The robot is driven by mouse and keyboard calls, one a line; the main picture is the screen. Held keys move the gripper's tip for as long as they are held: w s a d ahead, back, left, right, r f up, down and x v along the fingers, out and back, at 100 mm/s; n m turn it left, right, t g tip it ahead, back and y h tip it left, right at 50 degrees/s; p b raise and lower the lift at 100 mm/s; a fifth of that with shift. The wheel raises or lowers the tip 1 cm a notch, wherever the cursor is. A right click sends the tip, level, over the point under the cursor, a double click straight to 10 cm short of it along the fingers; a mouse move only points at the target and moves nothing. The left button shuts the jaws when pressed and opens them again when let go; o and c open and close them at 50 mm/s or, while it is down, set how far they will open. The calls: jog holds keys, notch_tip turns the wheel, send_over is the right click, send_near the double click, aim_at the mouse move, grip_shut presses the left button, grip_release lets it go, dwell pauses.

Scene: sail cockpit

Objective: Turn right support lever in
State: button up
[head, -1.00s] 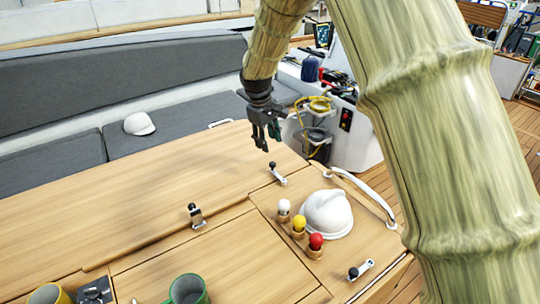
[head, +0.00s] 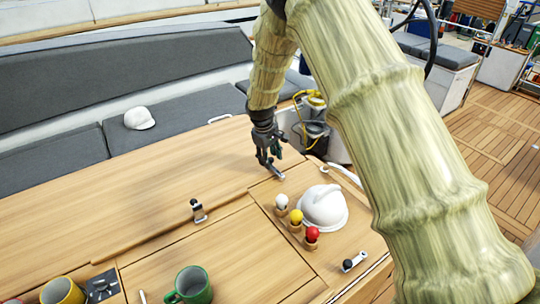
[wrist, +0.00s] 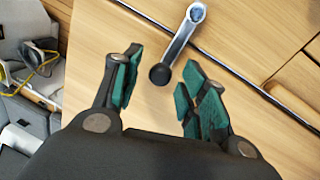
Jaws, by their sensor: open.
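A metal lever with a black ball knob (wrist: 178,44) lies on the wooden table top in the wrist view. Its knob sits near the gap between my fingers, and its arm runs up and right to a round pivot. In the head view this lever (head: 278,174) is at the table's far right part, partly hidden by my fingers. My gripper (head: 267,160) is over its knob end, open and empty, its green-padded fingers on either side of the knob. I cannot tell whether they touch it. Two similar levers show at mid-table (head: 197,211) and near right (head: 353,262).
A white helmet (head: 323,207) and white, yellow and red (head: 312,234) knobs stand close to the right. A green mug (head: 190,286) and yellow mug (head: 62,291) are at the front. Another white cap (head: 139,118) lies on the grey bench. The table left of my gripper is clear.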

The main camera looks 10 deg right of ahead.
jog(key=shift+s, duration=0.15)
jog(key=shift+c, duration=0.2)
grip_shut()
